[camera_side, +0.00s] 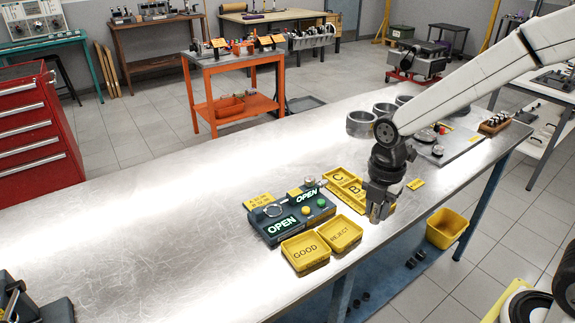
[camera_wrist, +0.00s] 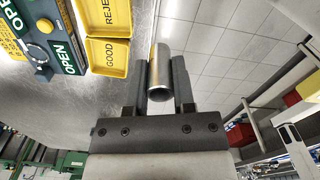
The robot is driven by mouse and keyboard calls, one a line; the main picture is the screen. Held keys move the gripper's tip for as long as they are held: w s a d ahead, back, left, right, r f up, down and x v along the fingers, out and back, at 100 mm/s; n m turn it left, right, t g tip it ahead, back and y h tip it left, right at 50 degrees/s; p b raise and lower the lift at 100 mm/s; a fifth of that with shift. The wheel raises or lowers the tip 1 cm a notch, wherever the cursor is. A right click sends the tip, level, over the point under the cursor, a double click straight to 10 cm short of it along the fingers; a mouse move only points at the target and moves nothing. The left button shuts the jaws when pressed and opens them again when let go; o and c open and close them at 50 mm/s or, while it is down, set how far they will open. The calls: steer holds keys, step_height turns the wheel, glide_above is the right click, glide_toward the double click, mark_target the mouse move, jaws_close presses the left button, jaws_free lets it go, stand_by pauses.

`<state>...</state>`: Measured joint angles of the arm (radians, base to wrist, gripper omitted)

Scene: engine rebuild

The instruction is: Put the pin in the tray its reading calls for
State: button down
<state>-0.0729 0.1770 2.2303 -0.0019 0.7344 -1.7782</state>
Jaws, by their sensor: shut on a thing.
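My gripper (camera_side: 379,212) is shut on a metal pin (camera_wrist: 160,72), a smooth silver-tan cylinder held between both fingers. In the side view it is above the bench's front edge, right of the trays. The yellow GOOD tray (camera_side: 305,262) and REJECT tray (camera_side: 341,246) sit side by side at the front edge and look empty. The wrist view also shows the GOOD tray (camera_wrist: 108,72) and REJECT tray (camera_wrist: 104,30). Behind them is a dark gauge box (camera_side: 293,212) with two green OPEN displays. A yellow lettered tray (camera_side: 345,180) shows C and B; my gripper partly hides it.
Metal rings (camera_side: 361,124) and a plate (camera_side: 446,150) with small parts stand farther back. A pin rack (camera_side: 494,124) is at the bench's far right. A yellow bin (camera_side: 446,229) is below the bench. The bench's left half is mostly clear.

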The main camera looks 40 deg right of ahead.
steer(key=w+f, duration=0.4)
steer(key=w, duration=0.1)
steer(key=w+f, duration=0.2)
steer(key=shift+w+a, duration=0.15)
steer(key=shift+a, duration=0.05)
steer(key=shift+w+f, duration=0.3)
steer(key=shift+f, duration=0.15)
steer(key=shift+w+f, duration=0.3)
steer(key=shift+f, duration=1.5)
steer(key=shift+f, duration=0.15)
steer(key=shift+c, duration=2.3)
jaws_free()
